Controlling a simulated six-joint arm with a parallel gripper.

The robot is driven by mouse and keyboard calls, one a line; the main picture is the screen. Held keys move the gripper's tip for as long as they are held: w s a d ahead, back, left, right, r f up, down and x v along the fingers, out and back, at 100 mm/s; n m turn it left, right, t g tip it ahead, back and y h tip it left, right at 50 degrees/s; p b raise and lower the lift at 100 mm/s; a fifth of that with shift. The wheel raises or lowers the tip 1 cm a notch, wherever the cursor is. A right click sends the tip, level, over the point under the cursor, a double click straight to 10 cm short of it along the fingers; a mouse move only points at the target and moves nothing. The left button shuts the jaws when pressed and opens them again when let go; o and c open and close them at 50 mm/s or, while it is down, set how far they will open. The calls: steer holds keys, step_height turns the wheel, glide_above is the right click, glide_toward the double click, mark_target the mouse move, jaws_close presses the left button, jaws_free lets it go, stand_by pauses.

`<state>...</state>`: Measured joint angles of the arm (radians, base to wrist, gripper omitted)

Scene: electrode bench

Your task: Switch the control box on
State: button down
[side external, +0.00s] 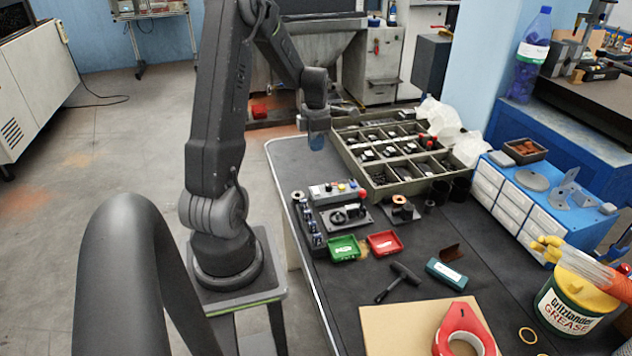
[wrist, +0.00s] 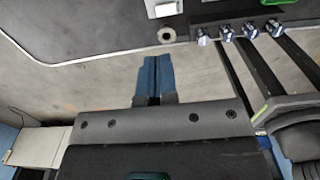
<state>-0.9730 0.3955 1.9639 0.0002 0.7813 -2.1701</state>
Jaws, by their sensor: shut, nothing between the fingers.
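The control box (side external: 337,192) is a small grey box on the near-left part of the dark bench top in the side view.
A row of small cylinders (side external: 314,238) stands along the bench's left edge, near a green tray (side external: 343,248) and a red tray (side external: 385,243). A compartmented crate (side external: 353,158) stands behind the box. A T-handled tool (side external: 400,281) lies in front.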

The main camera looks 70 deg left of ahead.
mark_target(316, 188)
step_height(316, 188, down, 13)
steer(key=shift+f, duration=0.1)
stand_by(0.3)
steer(key=shift+f, duration=0.15)
stand_by(0.5)
